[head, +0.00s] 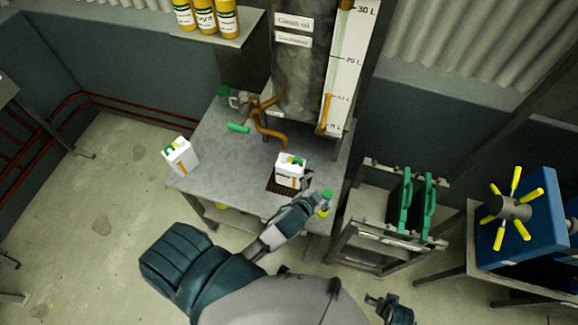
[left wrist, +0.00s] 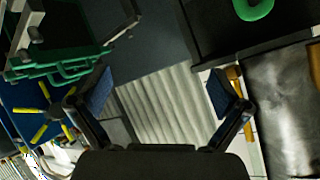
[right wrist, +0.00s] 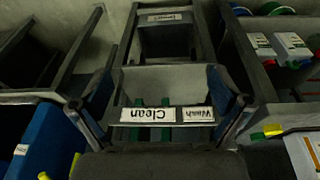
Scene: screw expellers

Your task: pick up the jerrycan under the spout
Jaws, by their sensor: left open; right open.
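The white jerrycan (head: 290,172) with a green top and an orange mark stands upright on a dark grate (head: 277,187), below the curved orange-brown spout (head: 272,135). My left gripper (head: 314,196) is open just in front and to the right of this jerrycan, overlapping its lower right side in the head view; contact cannot be told. The open left fingers also show in the left wrist view (left wrist: 160,90), with no jerrycan between them. My right gripper (head: 388,307) is low at the bottom right, open and empty in the right wrist view (right wrist: 165,100).
A second white jerrycan (head: 181,158) stands at the left edge of the metal table (head: 225,165). A steel tank (head: 300,80) with a scale rises behind. A rack (head: 385,215) with green-handled plates and a blue press (head: 535,215) stand right.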

